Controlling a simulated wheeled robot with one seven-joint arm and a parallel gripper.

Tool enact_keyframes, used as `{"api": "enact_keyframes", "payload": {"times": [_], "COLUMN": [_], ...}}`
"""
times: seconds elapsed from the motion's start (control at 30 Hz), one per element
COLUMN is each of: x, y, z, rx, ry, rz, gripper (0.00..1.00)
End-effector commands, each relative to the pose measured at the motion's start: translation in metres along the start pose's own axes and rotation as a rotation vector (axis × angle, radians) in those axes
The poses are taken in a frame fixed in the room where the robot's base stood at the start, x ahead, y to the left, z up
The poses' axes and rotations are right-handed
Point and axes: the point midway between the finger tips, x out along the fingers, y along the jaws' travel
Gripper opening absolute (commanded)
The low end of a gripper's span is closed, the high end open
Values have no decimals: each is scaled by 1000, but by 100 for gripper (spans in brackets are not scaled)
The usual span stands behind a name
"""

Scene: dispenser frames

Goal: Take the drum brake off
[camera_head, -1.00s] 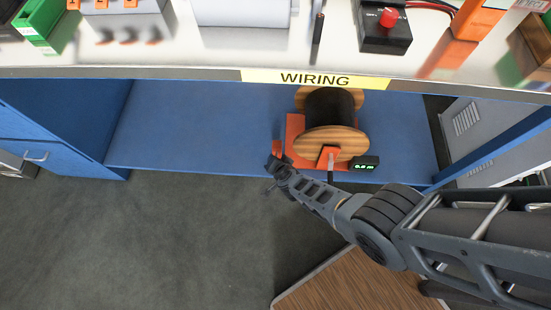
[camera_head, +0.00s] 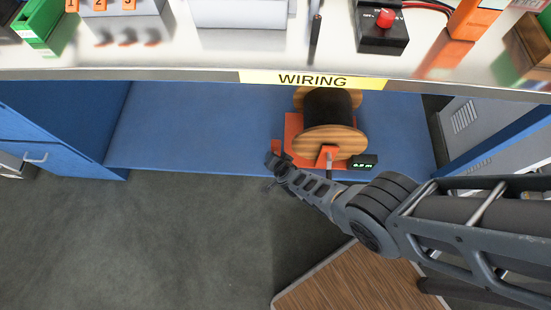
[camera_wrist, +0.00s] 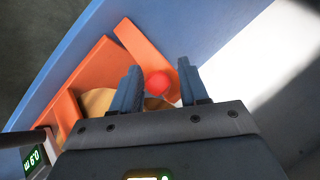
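The cable drum (camera_head: 327,142), a wooden spool wound with black cable, sits on an orange stand (camera_head: 296,126) on the blue lower shelf. In the wrist view, an orange lever (camera_wrist: 143,44), apparently the brake, ends near a round red knob (camera_wrist: 157,83). My gripper (camera_wrist: 158,70) is open, with one finger on each side of the knob. Both fingers look apart from it; depth is hard to judge. In the head view my gripper (camera_head: 273,163) is at the stand's left front corner, and the knob cannot be made out there.
A small display (camera_head: 363,162) sits at the stand's right. The workbench top (camera_head: 225,50) with its yellow WIRING label (camera_head: 314,80) overhangs the shelf. The blue shelf (camera_head: 190,130) is bare left of the drum. A blue cabinet (camera_head: 60,130) stands at the left.

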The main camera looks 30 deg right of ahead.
Motion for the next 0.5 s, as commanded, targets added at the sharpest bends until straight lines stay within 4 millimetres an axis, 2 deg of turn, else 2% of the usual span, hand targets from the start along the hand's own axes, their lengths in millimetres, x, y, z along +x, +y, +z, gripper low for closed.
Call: {"api": "enact_keyframes", "payload": {"times": [0.27, 0.5], "x": [-8, -38], "y": [-1, -3], "z": [1, -1], "rx": [-3, -4], "ry": [-4, -4], "rz": [-1, -1], "gripper": [44, 44]}}
